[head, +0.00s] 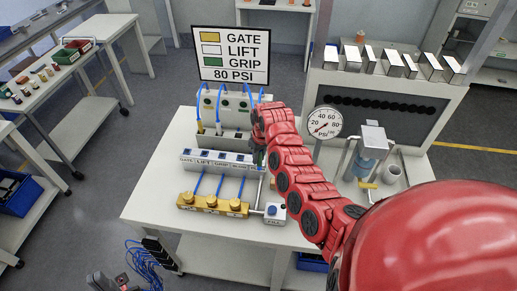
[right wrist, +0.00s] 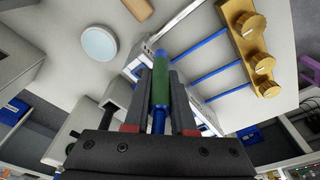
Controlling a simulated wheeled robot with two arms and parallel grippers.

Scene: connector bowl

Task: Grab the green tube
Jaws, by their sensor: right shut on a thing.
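The green tube (right wrist: 162,95), a green sleeve with blue tubing at both ends, stands between the two dark fingers of my right gripper (right wrist: 162,112) in the right wrist view. The fingers are shut on it. In the head view my red right arm reaches over the white table, and its gripper (head: 259,152) is at the right end of the grey connector panel (head: 222,142); I cannot make out the tube clearly there. My left gripper (head: 112,284) shows only partly at the bottom left, away from the table, and its jaws are unclear.
A labelled white block (head: 218,161) and a brass manifold (head: 212,205) with several knobs stand on the white table (head: 152,213). A sign (head: 232,55) rises behind. A pressure gauge (head: 324,122) and a blue-bodied device (head: 369,150) stand on the right. The table's front left is clear.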

